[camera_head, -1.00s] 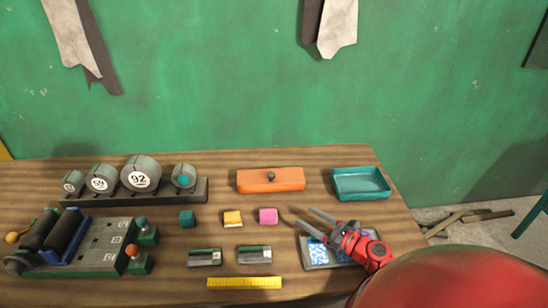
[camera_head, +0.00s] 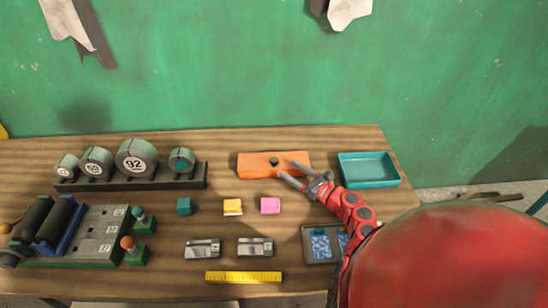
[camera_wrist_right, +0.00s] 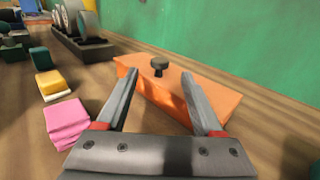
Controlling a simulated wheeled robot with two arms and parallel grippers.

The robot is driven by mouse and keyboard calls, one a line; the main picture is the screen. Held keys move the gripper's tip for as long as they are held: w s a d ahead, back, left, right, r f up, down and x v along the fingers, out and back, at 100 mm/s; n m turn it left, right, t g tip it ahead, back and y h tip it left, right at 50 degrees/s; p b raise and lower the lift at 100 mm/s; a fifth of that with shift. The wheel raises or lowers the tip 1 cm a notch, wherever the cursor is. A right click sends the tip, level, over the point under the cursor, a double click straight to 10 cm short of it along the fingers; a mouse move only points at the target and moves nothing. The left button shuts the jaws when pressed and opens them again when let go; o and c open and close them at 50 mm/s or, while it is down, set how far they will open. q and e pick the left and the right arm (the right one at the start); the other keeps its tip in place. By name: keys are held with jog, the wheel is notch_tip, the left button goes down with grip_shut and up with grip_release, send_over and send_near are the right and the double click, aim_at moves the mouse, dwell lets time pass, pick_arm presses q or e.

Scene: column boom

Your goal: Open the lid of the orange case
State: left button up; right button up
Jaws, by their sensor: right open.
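The orange case (camera_head: 252,168) lies on the table near the wall, with a dark round knob (camera_head: 274,161) on top of its lid. The lid looks shut. My right gripper (camera_head: 292,171) is open and empty at the right front of the case, its fingers pointing left toward the knob. In the right wrist view the case (camera_wrist_right: 208,97) shows beyond the open fingers (camera_wrist_right: 160,80), and the knob (camera_wrist_right: 159,66) stands between and beyond their tips. The knob is apart from both fingers. My left gripper is out of view.
A teal tray (camera_head: 369,170) stands right of the case. A yellow block (camera_head: 233,207), a pink block (camera_head: 270,205) and a teal block (camera_head: 184,206) lie in front. A rack of grey rolls (camera_head: 130,183) is at left.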

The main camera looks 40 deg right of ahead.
aim_at(277, 161)
jog(key=x, duration=0.8)
grip_shut()
dwell(1.3)
